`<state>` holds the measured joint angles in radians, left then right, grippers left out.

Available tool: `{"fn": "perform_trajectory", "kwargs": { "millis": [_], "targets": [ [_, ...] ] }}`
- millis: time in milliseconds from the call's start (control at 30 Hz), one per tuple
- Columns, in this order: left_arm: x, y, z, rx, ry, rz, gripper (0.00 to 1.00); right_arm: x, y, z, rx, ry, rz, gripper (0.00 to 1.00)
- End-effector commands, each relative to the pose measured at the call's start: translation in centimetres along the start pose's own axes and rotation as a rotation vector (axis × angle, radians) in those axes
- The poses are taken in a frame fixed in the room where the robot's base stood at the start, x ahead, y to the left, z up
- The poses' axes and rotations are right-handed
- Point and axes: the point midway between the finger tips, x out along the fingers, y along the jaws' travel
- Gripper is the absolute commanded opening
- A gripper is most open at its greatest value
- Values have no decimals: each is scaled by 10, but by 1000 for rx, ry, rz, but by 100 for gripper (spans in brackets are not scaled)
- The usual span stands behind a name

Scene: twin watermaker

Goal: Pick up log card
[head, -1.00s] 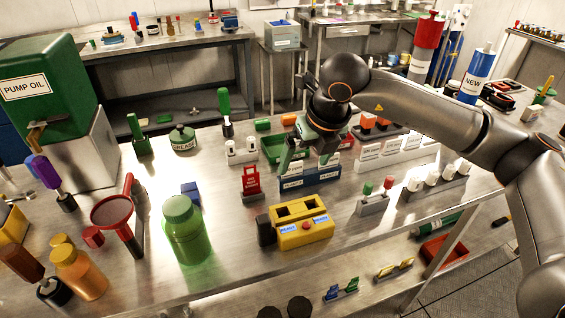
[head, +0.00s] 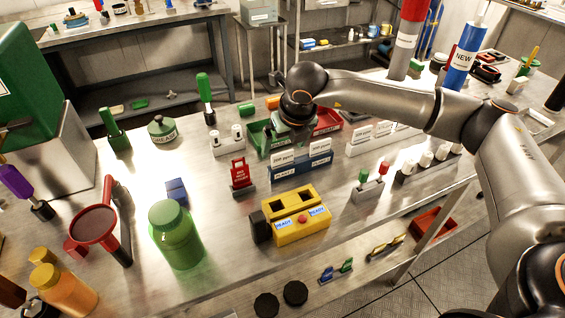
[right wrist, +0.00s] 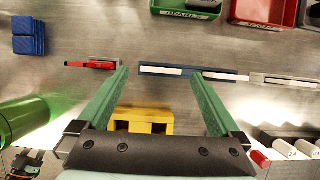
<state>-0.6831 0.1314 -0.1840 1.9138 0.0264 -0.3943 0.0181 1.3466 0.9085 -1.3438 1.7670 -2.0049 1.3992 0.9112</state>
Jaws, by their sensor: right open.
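White cards (head: 283,158) with small print stand in a blue rack (head: 303,172) on the steel bench; I cannot read which is the log card. In the right wrist view the blue rack (right wrist: 175,71) is seen edge-on from above, with a white card strip (right wrist: 162,70) along it. My right gripper (head: 296,132) is just behind and above the rack; its fingers are mostly hidden in the head view. In the right wrist view my right gripper (right wrist: 160,73) has its green fingers wide apart, the rack lying between their tips, nothing held. My left gripper is not in view.
A red tag stand (head: 242,176) is left of the rack and a yellow box (head: 302,232) in front. Green (head: 262,140) and red (head: 328,121) bins are behind. White card racks (head: 383,140) are to the right.

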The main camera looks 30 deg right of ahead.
Motion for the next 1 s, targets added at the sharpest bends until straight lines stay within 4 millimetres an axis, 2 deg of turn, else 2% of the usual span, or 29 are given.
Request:
{"fn": "perform_trajectory", "kwargs": {
  "millis": [200,300,567,1000],
  "targets": [
    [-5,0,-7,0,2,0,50,32,-2,-2,0,3,-2,100],
    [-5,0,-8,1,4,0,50,40,-2,-2,0,3,-1,100],
    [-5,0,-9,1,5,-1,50,42,-2,-2,0,2,-1,99],
    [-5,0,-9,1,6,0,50,42,-2,-2,1,1,-1,49]
  ]
}}
